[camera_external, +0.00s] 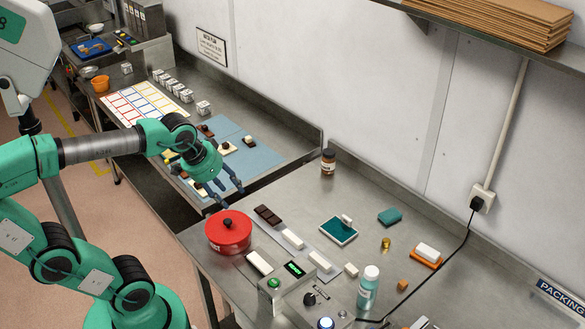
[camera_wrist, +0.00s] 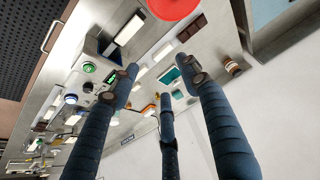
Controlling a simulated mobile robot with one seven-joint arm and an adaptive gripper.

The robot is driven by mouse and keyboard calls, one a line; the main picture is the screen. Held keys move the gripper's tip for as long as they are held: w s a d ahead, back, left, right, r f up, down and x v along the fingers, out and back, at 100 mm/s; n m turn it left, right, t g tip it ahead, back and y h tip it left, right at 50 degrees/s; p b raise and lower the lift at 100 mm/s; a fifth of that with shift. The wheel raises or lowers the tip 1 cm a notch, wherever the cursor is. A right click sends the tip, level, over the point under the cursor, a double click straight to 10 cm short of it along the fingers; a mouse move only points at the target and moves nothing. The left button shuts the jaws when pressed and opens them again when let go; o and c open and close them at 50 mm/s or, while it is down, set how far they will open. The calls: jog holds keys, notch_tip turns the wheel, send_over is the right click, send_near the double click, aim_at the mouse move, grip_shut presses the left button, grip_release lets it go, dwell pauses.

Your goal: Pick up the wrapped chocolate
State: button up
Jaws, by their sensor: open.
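No piece is clearly recognisable as the wrapped chocolate. A dark segmented bar (camera_external: 268,214) lies on a pale strip on the near steel table, with white blocks (camera_external: 292,239) and (camera_external: 320,262) along the same strip. A small gold piece (camera_external: 386,244) stands farther right; its kind is unclear. The dark bar also shows in the wrist view (camera_wrist: 188,34). My gripper (camera_external: 226,193) hangs above and just behind the red pot (camera_external: 228,232), fingers spread and empty. The wrist view shows its three fingers apart (camera_wrist: 164,88), with nothing between them.
A teal-topped tray (camera_external: 338,231), teal sponge (camera_external: 390,216), brown jar (camera_external: 328,162) and turquoise bottle (camera_external: 368,287) stand on the table. A control box (camera_external: 285,292) is at the front. A gap separates this table from the one with the blue mat (camera_external: 258,157).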

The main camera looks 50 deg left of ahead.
jog(key=w+d+r+g+p, duration=0.1)
jog(key=w+d+r+p, duration=0.15)
jog(key=w, duration=0.45)
jog(key=w+d+r+p, duration=0.2)
jog(key=w+r+p, duration=0.15)
jog(key=w, duration=0.45)
jog(key=g+p, duration=0.4)
jog(key=p, duration=1.4)
send_over(387, 240)
notch_tip(387, 240, down, 23)
jog(key=shift+r, duration=0.1)
jog(key=shift+s, duration=0.1)
jog(key=shift+f+p, duration=0.5)
jog(key=shift+f, duration=3.8)
jog(key=shift+f+p, duration=0.6)
jog(key=shift+f, duration=2)
